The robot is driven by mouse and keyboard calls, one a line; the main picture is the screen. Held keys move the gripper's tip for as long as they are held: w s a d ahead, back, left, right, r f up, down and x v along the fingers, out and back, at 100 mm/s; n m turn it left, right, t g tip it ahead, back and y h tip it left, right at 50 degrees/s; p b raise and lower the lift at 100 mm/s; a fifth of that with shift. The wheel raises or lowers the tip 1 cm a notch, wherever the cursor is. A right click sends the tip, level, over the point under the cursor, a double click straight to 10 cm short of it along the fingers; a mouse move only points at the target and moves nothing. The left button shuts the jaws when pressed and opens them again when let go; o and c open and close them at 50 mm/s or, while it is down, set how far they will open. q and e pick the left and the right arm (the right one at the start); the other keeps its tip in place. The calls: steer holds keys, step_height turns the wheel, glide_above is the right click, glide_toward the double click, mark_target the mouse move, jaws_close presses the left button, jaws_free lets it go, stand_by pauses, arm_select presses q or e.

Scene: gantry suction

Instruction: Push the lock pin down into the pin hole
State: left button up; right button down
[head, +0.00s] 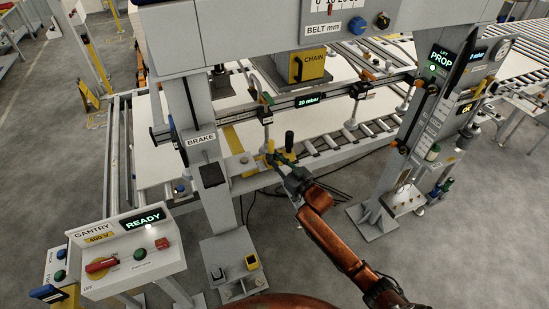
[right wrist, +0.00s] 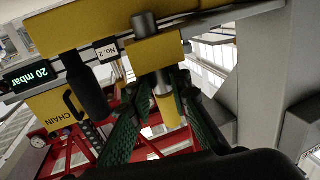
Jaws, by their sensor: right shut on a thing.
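The lock pin (right wrist: 170,110) shows in the right wrist view as a yellow grip on a grey shaft, between my right gripper's green fingers. A dark grey cylinder end shows on the far side of the yellow block (right wrist: 155,54); the pin hole itself is hidden, and I cannot tell how deep the pin sits. My right gripper (right wrist: 163,128) is shut on the pin. In the head view my right gripper (head: 283,168) is at the gantry crossbeam, and its fingers are partly hidden. My left gripper is not in view.
A black handle (right wrist: 86,88) stands close beside the pin, and it also shows in the head view (head: 289,140). Grey posts, the BRAKE post (head: 205,150) and the PROP post (head: 425,105), flank the work area. The READY panel (head: 130,240) is front left.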

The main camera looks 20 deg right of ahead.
steer(key=shift+f, duration=0.4)
steer(key=c, duration=1.7)
jaws_free()
steer(key=shift+f, duration=0.25)
steer(key=shift+s+f, duration=0.1)
steer(key=shift+f, duration=0.05)
steer(key=shift+s+f+b, duration=0.2)
steer(key=shift+s+b, duration=0.1)
steer(key=shift+r+v, duration=0.2)
steer(key=shift+v, duration=1.7)
steer(key=shift+r+v, duration=0.2)
steer(key=shift+v, duration=1.7)
steer(key=shift+r+v, duration=0.2)
steer(key=shift+v, duration=1.7)
steer(key=shift+w+d, duration=0.1)
